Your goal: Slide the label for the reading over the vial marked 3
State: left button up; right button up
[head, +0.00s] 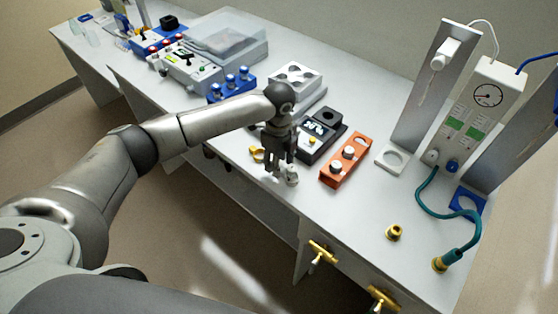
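My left gripper (280,172) points down over the front edge area of the bench, left of an orange rack (330,180). A small whitish object (291,175) is right at its fingertips; I cannot tell whether the fingers hold it. The rack carries white-topped vials (337,165); their marks are too small to read. A dark instrument with a lit display (316,128) stands behind the gripper; the reading is not clear. A small yellow piece (257,154) lies just left of the gripper, partly hidden. I cannot identify the label with certainty. My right gripper is not in view.
A white square holder (390,158) lies right of the rack. A gauge panel (488,98) with a teal hose (427,199) stands at the right. A brass fitting (395,232) stands near the front. A blue rack (231,88) stands behind my arm.

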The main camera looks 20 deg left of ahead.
pick_arm(q)
notch_tip(320, 180, up, 12)
dwell(0.6)
jog(key=shift+s+f, duration=0.1)
dwell(0.4)
